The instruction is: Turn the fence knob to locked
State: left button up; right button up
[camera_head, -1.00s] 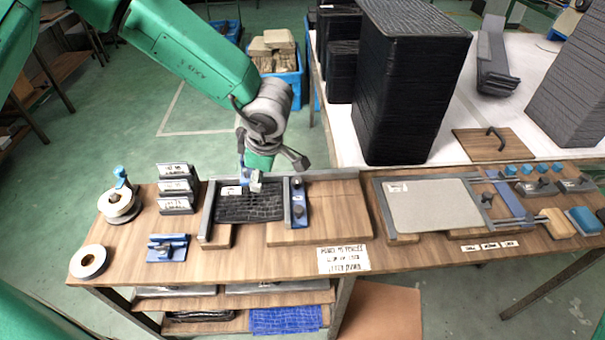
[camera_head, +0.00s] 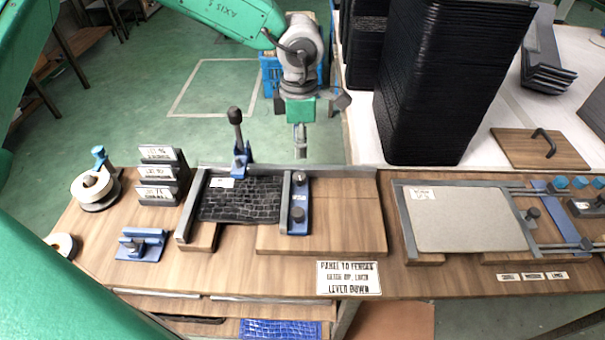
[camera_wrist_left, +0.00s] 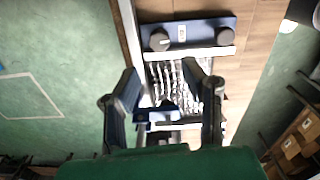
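The blue fence block (camera_head: 300,203) lies along the right side of the dark, crocodile-textured panel (camera_head: 240,200), beside a grey bar. It carries two dark round knobs, a far knob (camera_head: 299,178) and a near knob (camera_head: 297,215); I cannot read whether they are locked. In the left wrist view the block (camera_wrist_left: 190,33) shows ahead of the fingers with both knobs. My left gripper (camera_head: 301,150) hangs behind the fixture's far edge, apart from the knobs. Its fingers are spread and empty in the wrist view (camera_wrist_left: 160,85). My right gripper is not in view.
A clamp lever (camera_head: 236,125) stands upright at the panel's far edge, left of my gripper. A sign (camera_head: 349,278) reads panel to fences, lever up, lock, lever down. A second fixture (camera_head: 463,218) is right; a tall black stack (camera_head: 445,85) stands behind. Labelled blocks (camera_head: 158,175) are left.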

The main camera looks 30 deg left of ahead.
aim_at(300, 174)
pick_arm(q)
jog(key=f, duration=0.4)
jog(key=a+f, duration=0.1)
jog(key=f, duration=0.1)
jog(key=shift+f, duration=0.25)
jog(key=f, duration=0.3)
jog(key=shift+d+f+b, duration=0.1)
jog(key=shift+d+b, duration=0.2)
jog(key=shift+d, duration=0.1)
jog(key=shift+d+f, duration=0.15)
jog(key=shift+f, duration=0.25)
jog(key=shift+a, duration=0.4)
jog(key=c, duration=0.9)
jog(key=shift+o, duration=0.2)
jog(key=shift+d+r+m+p, duration=0.2)
jog(key=shift+m+p, duration=0.2)
jog(key=shift+p, duration=0.35)
jog(key=shift+m, duration=0.3)
jog(key=shift+w+f, duration=0.15)
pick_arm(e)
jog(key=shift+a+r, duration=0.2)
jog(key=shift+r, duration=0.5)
